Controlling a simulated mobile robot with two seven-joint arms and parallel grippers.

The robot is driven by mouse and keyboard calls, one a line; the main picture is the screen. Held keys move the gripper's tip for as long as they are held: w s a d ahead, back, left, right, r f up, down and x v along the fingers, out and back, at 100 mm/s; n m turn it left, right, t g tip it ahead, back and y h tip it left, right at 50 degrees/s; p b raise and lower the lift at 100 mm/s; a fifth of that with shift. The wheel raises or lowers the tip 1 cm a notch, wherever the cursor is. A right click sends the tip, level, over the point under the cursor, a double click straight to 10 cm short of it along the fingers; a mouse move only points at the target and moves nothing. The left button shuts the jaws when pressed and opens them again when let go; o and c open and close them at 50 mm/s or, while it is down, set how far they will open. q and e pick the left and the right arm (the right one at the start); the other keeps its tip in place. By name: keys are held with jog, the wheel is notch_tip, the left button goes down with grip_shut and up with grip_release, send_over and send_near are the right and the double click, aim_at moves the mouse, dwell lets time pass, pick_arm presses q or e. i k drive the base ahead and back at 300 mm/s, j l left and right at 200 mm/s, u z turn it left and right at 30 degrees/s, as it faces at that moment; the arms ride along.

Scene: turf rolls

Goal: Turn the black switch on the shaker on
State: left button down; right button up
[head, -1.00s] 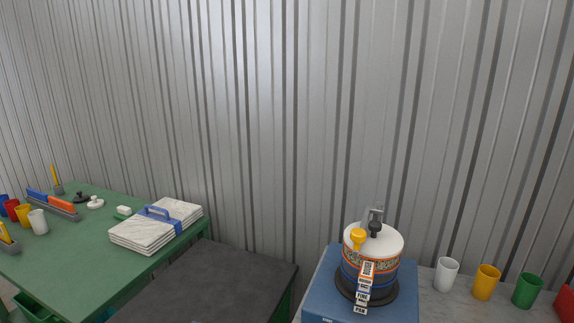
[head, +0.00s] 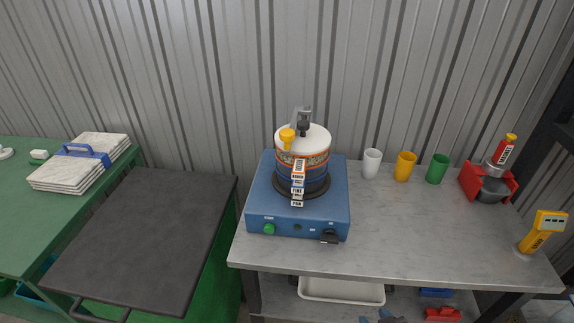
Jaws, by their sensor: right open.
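The shaker (head: 258,205) is a blue box on the grey table, with a stack of sieves (head: 302,160) under a white lid on top. The black switch (head: 329,237) sits at the right of its front edge; its setting is too small to read. A green button (head: 269,228) is at the front left. My left gripper is not in view.
White (head: 372,163), yellow (head: 405,166) and green (head: 437,169) cups stand right of the shaker. A red device (head: 488,183) and a yellow handheld unit (head: 542,232) are farther right. The grey tabletop (head: 400,235) before the cups is clear. A dark cart top (head: 150,230) stands left.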

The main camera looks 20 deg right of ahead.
aim_at(329, 236)
jog(key=j+z, duration=0.45)
jog(key=k+j+z, duration=0.15)
jog(key=z, duration=0.3)
jog(key=k+j+z, duration=0.2)
jog(key=j+z, duration=0.25)
